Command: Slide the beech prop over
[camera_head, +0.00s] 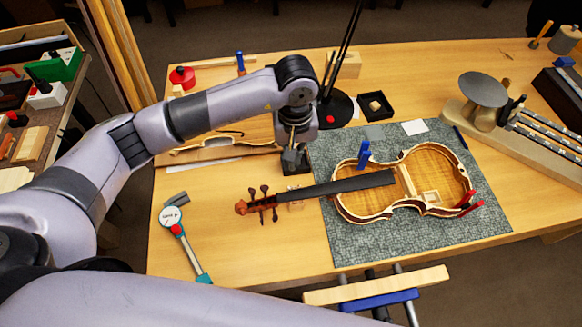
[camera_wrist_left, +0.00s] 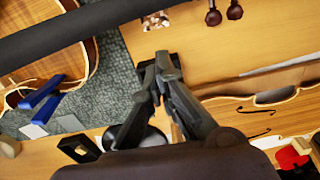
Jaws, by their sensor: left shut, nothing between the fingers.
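A small pale wooden block, which looks like the beech prop (camera_head: 296,206), sits under the violin's neck near the pegbox. It also shows, partly cut off and hidden by the neck, at the top of the left wrist view (camera_wrist_left: 156,21). The violin (camera_head: 360,187) lies on the grey mat with its body open and its scroll pointing left. My left gripper (camera_head: 294,166) points down over the bench just behind the neck, apart from the block. Its fingertips (camera_wrist_left: 165,62) are together and empty in the left wrist view. My right gripper is out of view.
Blue clamps (camera_head: 364,154) and red clamps (camera_head: 467,204) stand on the violin's body. A lamp base (camera_head: 335,110) and a small black tray (camera_head: 376,106) stand behind. A dial gauge (camera_head: 172,218) lies at left. Bare bench lies left and in front of the scroll.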

